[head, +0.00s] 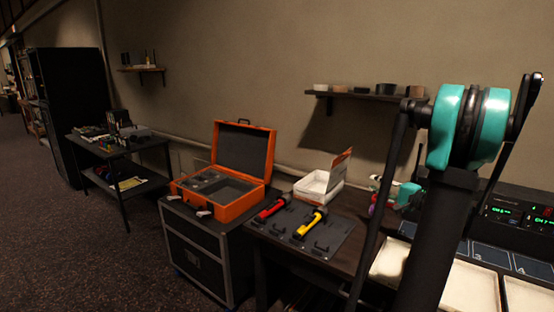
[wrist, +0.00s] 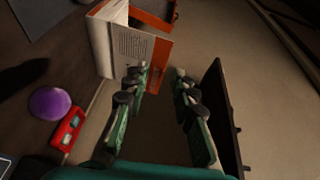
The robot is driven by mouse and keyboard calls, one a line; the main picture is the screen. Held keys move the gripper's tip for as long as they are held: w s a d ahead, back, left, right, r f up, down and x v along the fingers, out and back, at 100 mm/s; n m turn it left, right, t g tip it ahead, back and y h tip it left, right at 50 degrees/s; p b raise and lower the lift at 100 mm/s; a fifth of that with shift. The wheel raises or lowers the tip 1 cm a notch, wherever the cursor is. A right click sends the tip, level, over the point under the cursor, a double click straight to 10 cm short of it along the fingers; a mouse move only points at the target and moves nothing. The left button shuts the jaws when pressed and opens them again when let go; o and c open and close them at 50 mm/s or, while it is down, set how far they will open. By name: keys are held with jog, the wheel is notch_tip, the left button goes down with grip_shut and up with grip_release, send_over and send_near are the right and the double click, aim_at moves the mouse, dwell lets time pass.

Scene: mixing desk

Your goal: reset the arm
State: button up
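My gripper (wrist: 160,72) shows in the wrist view with its two green and dark fingers spread apart. It is open, and nothing shows between the fingers. Beyond the fingertips, the wrist view shows a box flap with small print (wrist: 130,48). My arm stands large at the right of the head view, with a teal joint at its top. In that view the arm hides most of what lies around my gripper, so its fingers cannot be made out clearly.
An open orange case (head: 238,150) stands on a black cabinet. A dark pad (head: 322,238) holds a red and a yellow tool beside a white box (head: 318,188). A purple ball (wrist: 50,103) and red object (wrist: 67,130) lie nearby. A wall shelf (head: 360,96) hangs above.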

jog(key=s+a+f+n+g+h, duration=0.1)
jog(key=s+a+f+n+g, duration=0.3)
jog(key=a, duration=0.5)
jog(key=s+a+f+n+g+h, duration=0.1)
jog(key=s+a+f+g, duration=0.2)
jog(key=s+a+f, duration=0.35)
jog(key=s+a+f+n+g+h, duration=0.1)
jog(key=s+f+n+h, duration=0.2)
jog(key=s, duration=0.7)
jog(key=s+a+f+n+g+h, duration=0.1)
jog(key=s+f+n+g+h, duration=0.1)
jog(key=s, duration=0.7)
notch_tip(320, 180, down, 4)
jog(key=shift+s+r+n+h, duration=0.15)
jog(key=shift+s+n+h, duration=0.35)
jog(key=shift+h, duration=0.7)
